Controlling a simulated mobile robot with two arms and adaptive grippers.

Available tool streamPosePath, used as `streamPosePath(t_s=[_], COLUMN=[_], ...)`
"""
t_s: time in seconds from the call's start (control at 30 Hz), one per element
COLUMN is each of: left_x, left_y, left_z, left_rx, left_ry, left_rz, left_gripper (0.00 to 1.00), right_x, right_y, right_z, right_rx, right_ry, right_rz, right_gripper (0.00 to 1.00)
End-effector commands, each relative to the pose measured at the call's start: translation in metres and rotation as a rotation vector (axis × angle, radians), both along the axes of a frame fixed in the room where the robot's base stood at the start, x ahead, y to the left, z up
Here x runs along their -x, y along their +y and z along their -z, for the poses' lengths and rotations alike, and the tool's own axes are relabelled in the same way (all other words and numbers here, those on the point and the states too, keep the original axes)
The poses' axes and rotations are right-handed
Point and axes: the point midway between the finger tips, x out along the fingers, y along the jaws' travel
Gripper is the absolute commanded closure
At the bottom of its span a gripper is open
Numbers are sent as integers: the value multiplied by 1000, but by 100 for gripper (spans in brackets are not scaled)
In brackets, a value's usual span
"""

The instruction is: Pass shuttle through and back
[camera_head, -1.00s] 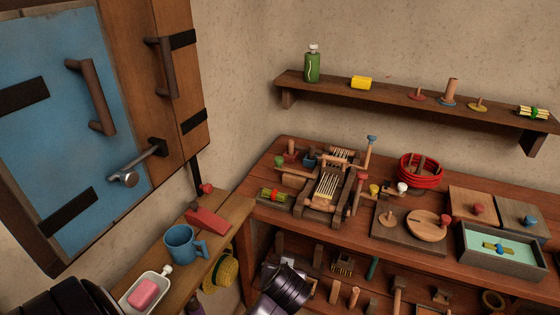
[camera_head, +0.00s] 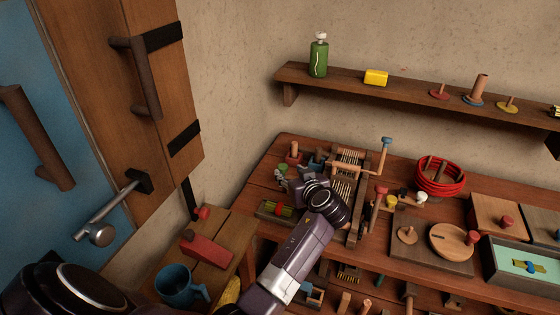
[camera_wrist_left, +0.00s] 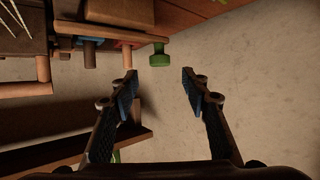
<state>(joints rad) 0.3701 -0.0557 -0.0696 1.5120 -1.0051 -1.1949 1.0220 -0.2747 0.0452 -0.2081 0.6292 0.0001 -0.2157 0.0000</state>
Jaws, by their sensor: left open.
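The small wooden loom (camera_head: 350,158) with pale threads stands on the bench, partly hidden by my left wrist. My left gripper (camera_head: 280,179) is open and empty beside the loom's left side, small and partly hidden by the wrist. A green knob (camera_head: 283,168) sits by the fingers. In the left wrist view a green knob (camera_wrist_left: 160,57) lies just beyond and between the open fingertips (camera_wrist_left: 159,77), not touching them. I cannot tell for sure which piece is the shuttle. My right gripper is not in view.
The bench (camera_head: 440,255) also holds a red coil (camera_head: 440,178), a round wooden disc (camera_head: 452,240) and a grey tray (camera_head: 495,260). A blue mug (camera_head: 178,287) stands at left, below the blue cupboard door (camera_head: 50,100).

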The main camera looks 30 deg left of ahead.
Motion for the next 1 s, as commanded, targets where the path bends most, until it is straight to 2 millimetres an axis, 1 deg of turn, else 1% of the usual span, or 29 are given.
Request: streamPosePath(t_s=[0.07, 0.2, 0.3, 0.37, 0.47, 0.6, 0.7, 0.87, 1.0], left_x=[-6, -19, -26, -31, -36, -39, -40, -40, -40], left_y=[8, 25, 37, 41, 47, 52, 53, 53, 53], left_z=[2, 10, 16, 20, 24, 27, 28, 28, 28], left_rx=[-3, -3, -2, -2, -1, 1, 1, 1, 0], left_ry=[2, 2, 2, 3, 2, 2, 1, 1, 1], left_rz=[-1, -1, -1, -1, 0, 0, 0, 0, 0], left_gripper=[57, 57, 57, 57, 57, 57, 57, 57, 73], right_x=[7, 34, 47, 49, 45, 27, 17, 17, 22], right_y=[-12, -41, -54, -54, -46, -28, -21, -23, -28], right_z=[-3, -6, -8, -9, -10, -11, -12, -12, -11], right_rx=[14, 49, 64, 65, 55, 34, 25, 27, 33], right_ry=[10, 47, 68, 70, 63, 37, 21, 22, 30], right_rz=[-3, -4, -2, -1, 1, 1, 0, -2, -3], right_gripper=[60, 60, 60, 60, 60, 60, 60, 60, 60])
